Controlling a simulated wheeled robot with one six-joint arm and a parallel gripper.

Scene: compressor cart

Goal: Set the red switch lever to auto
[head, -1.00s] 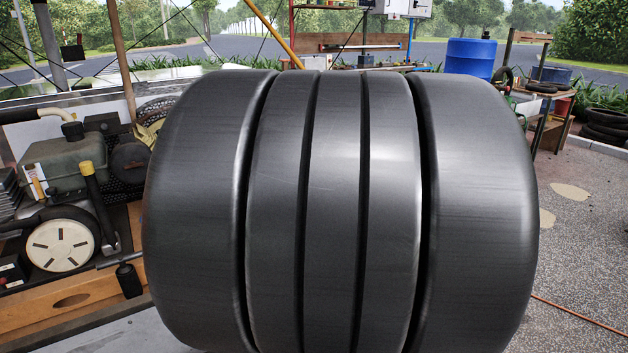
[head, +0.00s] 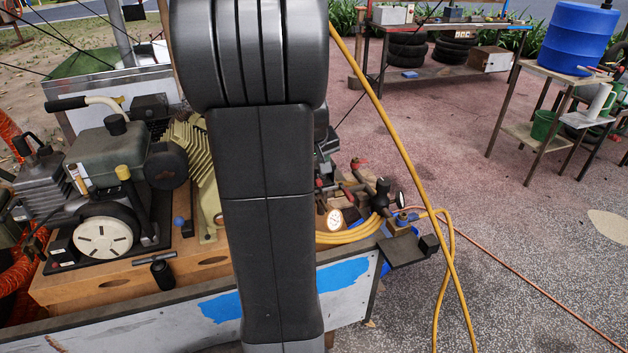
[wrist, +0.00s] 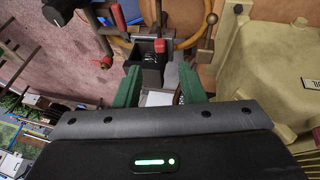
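My gripper (wrist: 159,68) shows in the wrist view with its two green fingers apart and nothing seen held between them. A dark box-shaped fitting (wrist: 150,72) lies just beyond and between the fingertips, with a small red part (wrist: 159,45) at its top. A red-gripped lever (wrist: 119,17) stands farther off to the upper left, and a red knob (wrist: 106,62) lies left of the fingers. I cannot tell for sure which is the switch lever. In the head view, red handles (head: 358,163) show right of my arm, which hides my gripper and part of the cart.
The compressor (head: 105,155) sits on the cart's left side. A tan finned housing (wrist: 270,55) is close on the right in the wrist view. Yellow hoses (head: 350,232) and a gauge (head: 334,220) lie by the handles. A blue barrel (head: 578,38) stands far right.

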